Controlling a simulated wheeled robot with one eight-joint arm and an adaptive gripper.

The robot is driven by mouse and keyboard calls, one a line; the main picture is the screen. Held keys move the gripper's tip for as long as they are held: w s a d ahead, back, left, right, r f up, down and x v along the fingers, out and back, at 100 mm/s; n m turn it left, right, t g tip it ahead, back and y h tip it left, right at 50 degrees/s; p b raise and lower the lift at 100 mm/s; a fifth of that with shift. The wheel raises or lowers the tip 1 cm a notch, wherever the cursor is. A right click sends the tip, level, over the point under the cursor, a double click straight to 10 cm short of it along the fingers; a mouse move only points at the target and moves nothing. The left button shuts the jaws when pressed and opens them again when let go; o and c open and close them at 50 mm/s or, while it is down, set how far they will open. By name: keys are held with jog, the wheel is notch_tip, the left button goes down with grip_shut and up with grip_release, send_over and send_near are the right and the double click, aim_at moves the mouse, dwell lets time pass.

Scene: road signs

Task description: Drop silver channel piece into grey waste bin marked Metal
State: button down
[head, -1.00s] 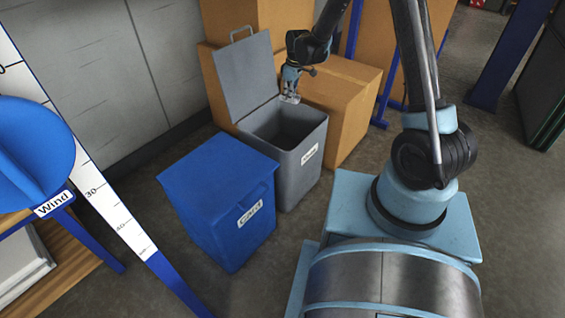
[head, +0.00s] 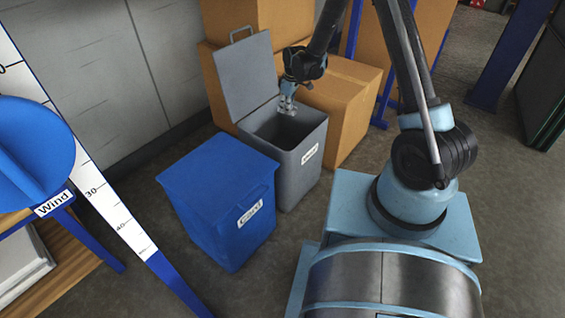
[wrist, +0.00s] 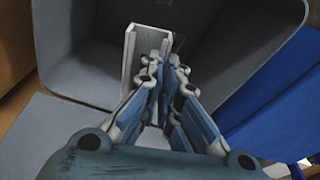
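The silver channel piece (wrist: 133,55) shows in the wrist view, upright in the picture at my fingertips. My gripper (wrist: 168,70) is closed on it, with the fingers covering its right and lower part. In the head view my gripper (head: 288,108) points down over the open mouth of the grey waste bin (head: 298,165). The bin's label faces front but is too small to read clearly. Its inside walls (wrist: 225,50) fill most of the wrist view behind the channel piece. The bin's floor is not clearly visible.
The grey bin's lid (head: 238,78) stands open at the back left. A blue lidded bin (head: 220,190) marked Card stands front left. Cardboard boxes (head: 345,95) stand close behind and right. A blue wind stand with a scale board (head: 105,195) is at far left.

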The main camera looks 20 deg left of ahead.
jog(key=c, duration=1.7)
grip_release()
jog(key=r, duration=0.4)
jog(key=d+r, duration=0.1)
jog(key=r, duration=0.6)
jog(key=shift+s+d+r, duration=0.1)
jog(key=shift+d+r, duration=0.3)
